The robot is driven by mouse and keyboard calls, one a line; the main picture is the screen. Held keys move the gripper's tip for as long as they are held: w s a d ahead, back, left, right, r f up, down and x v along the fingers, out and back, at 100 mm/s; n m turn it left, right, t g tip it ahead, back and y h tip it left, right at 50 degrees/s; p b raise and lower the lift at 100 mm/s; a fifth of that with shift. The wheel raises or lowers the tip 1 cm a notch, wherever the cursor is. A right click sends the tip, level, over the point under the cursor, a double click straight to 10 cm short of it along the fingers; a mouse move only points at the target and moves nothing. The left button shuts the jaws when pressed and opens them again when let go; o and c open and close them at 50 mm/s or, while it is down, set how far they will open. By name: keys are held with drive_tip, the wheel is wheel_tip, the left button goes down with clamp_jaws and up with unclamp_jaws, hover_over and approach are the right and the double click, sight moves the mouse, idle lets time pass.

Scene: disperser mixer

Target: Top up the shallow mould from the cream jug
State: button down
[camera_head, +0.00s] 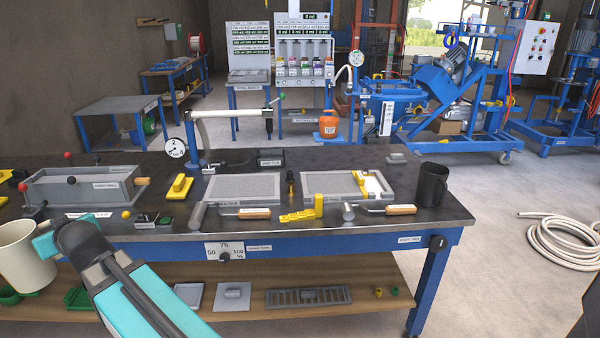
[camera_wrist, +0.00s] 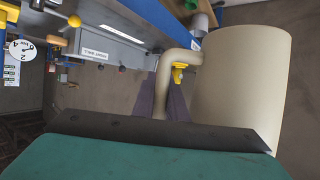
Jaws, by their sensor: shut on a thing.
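The cream jug (camera_head: 22,258) is at the left edge in the head view, held by its handle in front of the bench. My gripper (camera_head: 50,238) is shut on it. In the wrist view the jug (camera_wrist: 240,85) fills the right side, with its handle (camera_wrist: 172,75) between my jaws; its contents are hidden. A long grey box-shaped mould (camera_head: 85,187) with red-knobbed levers stands at the bench's left end, just behind the jug.
Two flat grey trays (camera_head: 243,188) lie mid-bench, the right one (camera_head: 332,186) with yellow and white pieces. A black jug (camera_head: 432,186) stands at the right end. A swing arm with a dial (camera_head: 175,147) rises behind the mould. Hammers and a yellow block (camera_head: 302,213) line the front edge.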

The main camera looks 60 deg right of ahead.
drive_tip(key=shift+w+d+r, duration=0.1)
drive_tip(key=shift+d+r, duration=0.05)
drive_tip(key=shift+d, duration=0.1)
idle(0.4)
